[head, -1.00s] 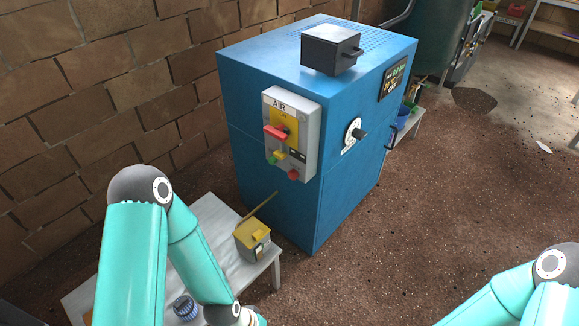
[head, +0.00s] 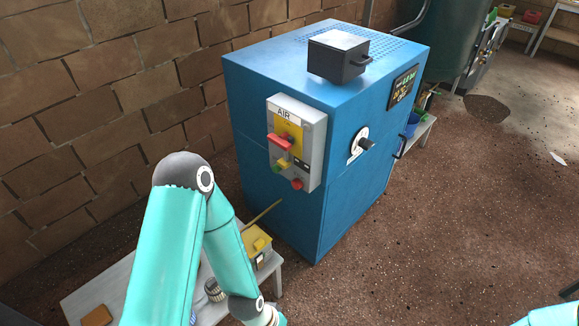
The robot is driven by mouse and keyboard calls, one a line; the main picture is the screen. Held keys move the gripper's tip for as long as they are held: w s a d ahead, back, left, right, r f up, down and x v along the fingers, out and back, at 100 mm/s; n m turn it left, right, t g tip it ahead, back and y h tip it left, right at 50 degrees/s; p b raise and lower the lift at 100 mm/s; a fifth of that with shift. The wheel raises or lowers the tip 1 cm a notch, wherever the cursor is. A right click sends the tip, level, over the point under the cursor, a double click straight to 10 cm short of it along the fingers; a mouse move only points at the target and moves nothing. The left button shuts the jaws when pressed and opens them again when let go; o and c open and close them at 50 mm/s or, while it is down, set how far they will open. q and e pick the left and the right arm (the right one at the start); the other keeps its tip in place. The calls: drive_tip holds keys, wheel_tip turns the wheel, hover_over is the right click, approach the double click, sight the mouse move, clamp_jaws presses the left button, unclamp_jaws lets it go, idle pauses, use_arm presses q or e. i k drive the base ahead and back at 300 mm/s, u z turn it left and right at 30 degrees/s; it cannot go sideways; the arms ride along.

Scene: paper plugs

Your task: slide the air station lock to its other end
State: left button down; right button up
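The air station is a grey panel (head: 314,127) marked "AIR", fixed to the near left face of a blue cabinet (head: 345,206). On its yellow plate a red lever (head: 281,143) lies across. Below it are a small yellow piece (head: 283,163), a green button (head: 278,168) and a red button (head: 297,184). I cannot tell for sure which piece is the lock. My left arm stands before the cabinet, low and left of the panel, with only the beginning of its gripper end showing at the bottom edge. My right gripper is out of view, with a bit of its arm at bottom right.
A dark box (head: 338,55) sits on the cabinet top. A dial with a black knob (head: 366,144) and a display (head: 403,88) are on the cabinet's right face. A low white table (head: 72,300) holds a yellow-topped box (head: 257,240).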

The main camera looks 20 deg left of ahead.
sight(284, 162)
drive_tip(key=i, duration=0.85)
drive_tip(key=u, duration=0.05)
